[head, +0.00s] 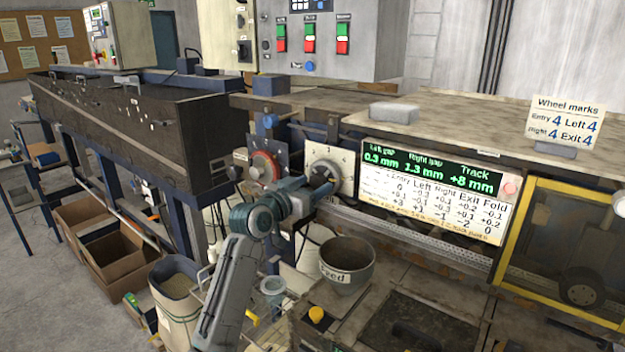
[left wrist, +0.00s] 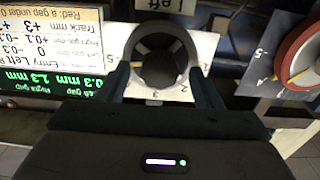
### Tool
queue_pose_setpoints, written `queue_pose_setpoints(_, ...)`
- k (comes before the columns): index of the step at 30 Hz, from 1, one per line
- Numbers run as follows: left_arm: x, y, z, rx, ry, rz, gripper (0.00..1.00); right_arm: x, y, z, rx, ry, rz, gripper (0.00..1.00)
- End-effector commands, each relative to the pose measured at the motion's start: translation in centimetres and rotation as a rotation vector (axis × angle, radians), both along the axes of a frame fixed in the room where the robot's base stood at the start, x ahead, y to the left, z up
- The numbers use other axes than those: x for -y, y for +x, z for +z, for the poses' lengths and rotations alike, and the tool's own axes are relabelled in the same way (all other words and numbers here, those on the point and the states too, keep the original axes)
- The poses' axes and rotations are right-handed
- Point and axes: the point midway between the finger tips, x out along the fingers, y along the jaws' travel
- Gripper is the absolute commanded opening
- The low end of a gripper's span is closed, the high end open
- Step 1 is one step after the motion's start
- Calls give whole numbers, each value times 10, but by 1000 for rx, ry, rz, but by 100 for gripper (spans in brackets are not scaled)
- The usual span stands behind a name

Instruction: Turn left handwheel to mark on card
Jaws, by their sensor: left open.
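The left handwheel (head: 325,170) is a dark wheel on a white numbered dial plate (head: 343,157) on the machine front. In the left wrist view the wheel (left wrist: 160,55) appears upside down, with a "Left" label by its plate. My left gripper (head: 317,188) is open in front of it, with a finger on either side of the rim; I cannot tell whether they touch. The card (head: 566,118) reads "Wheel marks: Entry 4, Left 4, Right 4, Exit 4". The wheel's present mark is unclear. My right gripper is out of view.
A red-ringed handwheel (head: 263,168) on a grey plate stands just left. The display (head: 435,190) shows left gap 0.3 mm, right gap 1.3 mm, track +8 mm. A grey "Feed" pot (head: 346,262) and a bin (head: 176,287) stand below near my arm.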

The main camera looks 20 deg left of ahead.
Motion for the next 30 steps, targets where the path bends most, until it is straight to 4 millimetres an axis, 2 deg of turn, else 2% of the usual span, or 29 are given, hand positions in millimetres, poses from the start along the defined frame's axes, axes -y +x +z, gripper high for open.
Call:
queue_pose_setpoints(11,2,6,-1,0,-1,0,59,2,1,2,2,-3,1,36)
queue_pose_setpoints(18,2,5,-1,0,-1,0,15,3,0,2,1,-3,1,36)
queue_pose_setpoints(30,2,6,0,-29,-77,-1,15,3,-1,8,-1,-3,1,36)
